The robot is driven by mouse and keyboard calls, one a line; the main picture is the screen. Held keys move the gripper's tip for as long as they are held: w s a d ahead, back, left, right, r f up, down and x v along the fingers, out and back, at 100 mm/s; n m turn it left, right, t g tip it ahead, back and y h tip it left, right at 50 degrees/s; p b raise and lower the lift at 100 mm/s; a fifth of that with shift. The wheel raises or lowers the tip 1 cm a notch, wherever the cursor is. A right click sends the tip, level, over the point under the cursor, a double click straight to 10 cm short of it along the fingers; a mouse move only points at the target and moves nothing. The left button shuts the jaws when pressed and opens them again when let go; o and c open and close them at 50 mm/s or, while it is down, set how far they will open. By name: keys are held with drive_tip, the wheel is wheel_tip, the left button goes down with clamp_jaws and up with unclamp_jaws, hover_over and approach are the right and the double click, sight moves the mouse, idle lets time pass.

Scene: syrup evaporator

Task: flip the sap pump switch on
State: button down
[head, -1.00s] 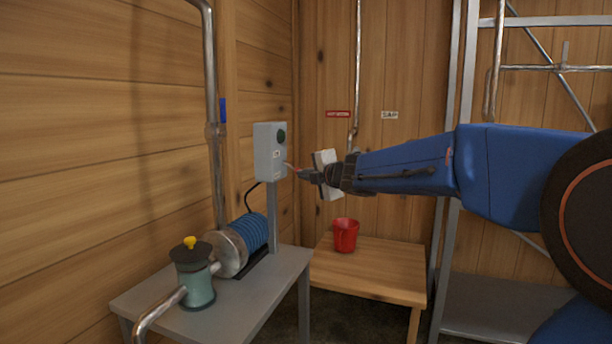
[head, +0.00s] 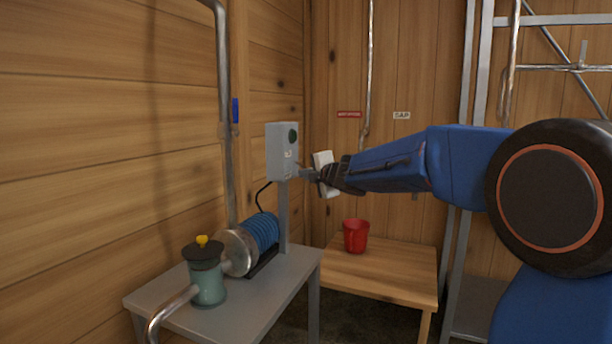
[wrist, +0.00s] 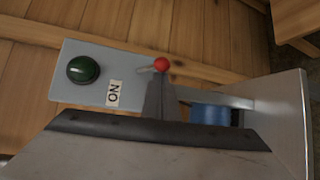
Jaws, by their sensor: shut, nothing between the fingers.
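The grey switch box (head: 282,152) stands on a post at the back of the metal bench. Its face, in the wrist view (wrist: 85,95), carries a dark green round lamp (wrist: 83,69), an ON label (wrist: 113,93) and a short lever with a red ball tip (wrist: 162,64). My gripper (head: 304,173) is shut and empty at the front of the box. In the wrist view its fingertips (wrist: 159,78) lie just at the red ball and overlap it in the picture; I cannot tell whether they touch. In the head view the lever is hidden.
The sap pump with blue motor (head: 263,231) and a green strainer pot with yellow knob (head: 206,275) sit on the metal bench (head: 245,300). A red bucket (head: 356,236) stands on a wooden table (head: 385,270). A metal rack (head: 470,150) stands at right.

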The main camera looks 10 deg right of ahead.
drive_tip(key=shift+s+d+r, duration=0.1)
drive_tip(key=shift+d+r, duration=0.05)
drive_tip(key=shift+r, duration=0.35)
idle(0.3)
drive_tip(key=shift+s+d+r, duration=0.1)
drive_tip(key=shift+d+r, duration=0.05)
drive_tip(key=shift+r, duration=0.6)
drive_tip(key=r, duration=0.2)
drive_tip(key=shift+a+r, duration=0.2)
drive_tip(key=shift+r, duration=0.15)
